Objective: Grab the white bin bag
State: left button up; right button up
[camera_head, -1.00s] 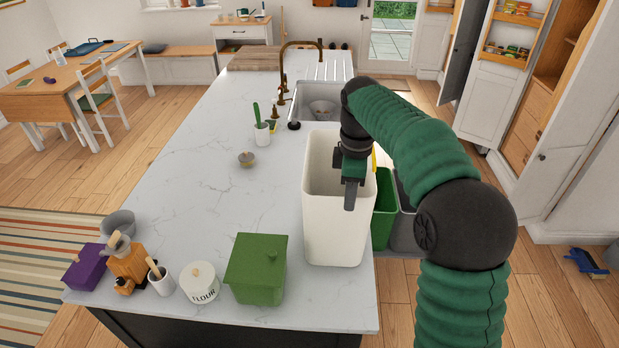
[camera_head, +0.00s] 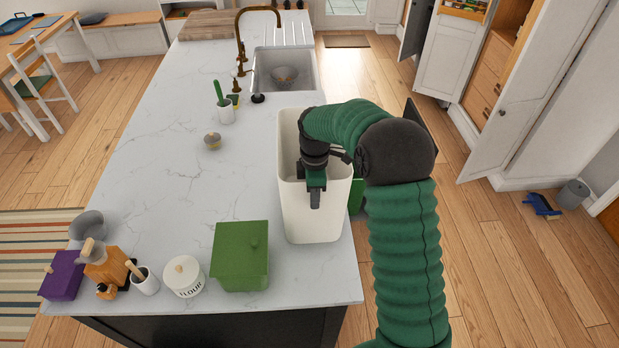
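A tall white bin (camera_head: 312,222) appears to stand on the marble worktop near its right edge, open at the top. I cannot make out a separate white bag; the bin's inside is partly hidden by my arm. My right gripper (camera_head: 315,197) points down at the bin's near rim, with a dark finger in front of the near wall. The other finger is hidden, so I cannot tell whether it grips the rim. My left gripper is not in view.
A green box (camera_head: 240,262), a flour jar (camera_head: 184,279) and other kitchenware line the worktop's near edge. The sink (camera_head: 284,77) lies behind the bin. A green bin (camera_head: 357,194) shows partly beyond the worktop edge.

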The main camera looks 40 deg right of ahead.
jog(key=shift+s+f, duration=0.3)
jog(key=shift+f, duration=0.3)
jog(key=shift+s+d+r, duration=0.1)
jog(key=shift+s+r, duration=0.05)
jog(key=shift+s, duration=0.25)
jog(key=shift+c, duration=0.2)
jog(key=shift+w, duration=0.1)
jog(key=c, duration=0.5)
jog(key=shift+w, duration=0.2)
grip_shut()
jog(key=shift+s, duration=0.2)
